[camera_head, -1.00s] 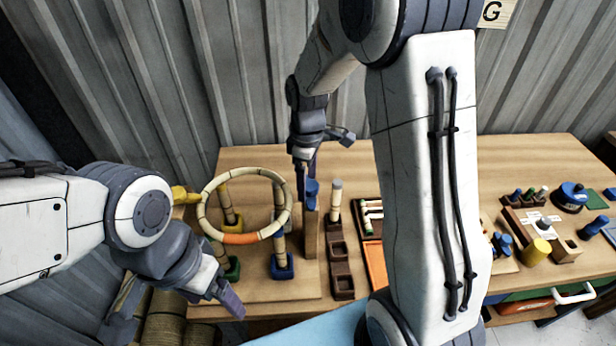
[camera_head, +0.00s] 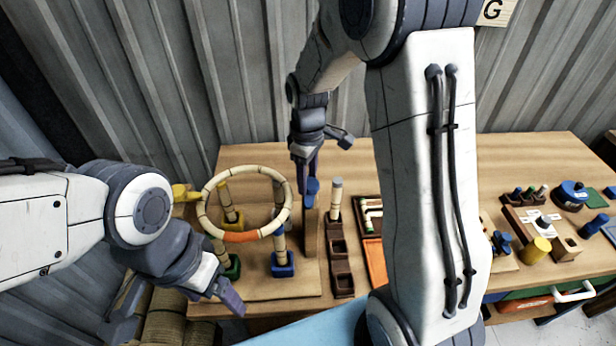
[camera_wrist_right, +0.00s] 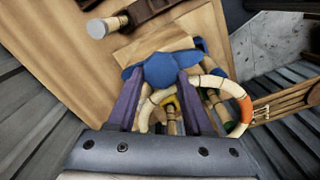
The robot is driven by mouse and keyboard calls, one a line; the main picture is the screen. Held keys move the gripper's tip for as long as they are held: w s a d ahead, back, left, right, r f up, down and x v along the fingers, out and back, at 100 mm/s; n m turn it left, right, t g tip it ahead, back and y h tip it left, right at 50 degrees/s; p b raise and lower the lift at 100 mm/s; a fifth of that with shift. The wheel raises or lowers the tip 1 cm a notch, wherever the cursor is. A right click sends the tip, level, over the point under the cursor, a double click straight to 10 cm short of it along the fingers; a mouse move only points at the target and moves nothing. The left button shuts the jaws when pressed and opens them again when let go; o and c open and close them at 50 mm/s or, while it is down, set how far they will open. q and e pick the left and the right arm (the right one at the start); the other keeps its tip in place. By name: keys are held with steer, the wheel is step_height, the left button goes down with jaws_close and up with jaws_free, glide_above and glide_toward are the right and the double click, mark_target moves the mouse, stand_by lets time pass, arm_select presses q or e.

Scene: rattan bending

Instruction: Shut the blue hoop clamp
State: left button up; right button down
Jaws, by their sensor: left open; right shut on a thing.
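A blue clamp knob (camera_head: 312,187) sits on a wooden upright (camera_head: 310,235) to the right of the hoop. My right gripper (camera_head: 306,180) is shut on this blue clamp part from above. In the right wrist view the right gripper's purple fingers (camera_wrist_right: 160,100) sit on both sides of the blue lobed knob (camera_wrist_right: 160,70). My left gripper (camera_head: 228,297) is open and empty, in front of and left of the hoop stand.
A dark block with square sockets (camera_head: 341,270) and a pale peg stands right of the upright. Beyond are an orange tray (camera_head: 376,262) and a yellow cylinder (camera_head: 536,252). The wooden table (camera_head: 265,157) is clear behind the hoop.

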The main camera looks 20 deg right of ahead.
steer(key=m, duration=0.4)
steer(key=shift+d, duration=0.15)
steer(key=m, duration=0.4)
steer(key=shift+d, duration=0.1)
steer(key=m, duration=0.4)
steer(key=shift+d+m, duration=0.15)
steer(key=shift+m, duration=2.05)
steer(key=shift+c, duration=1.5)
jaws_free()
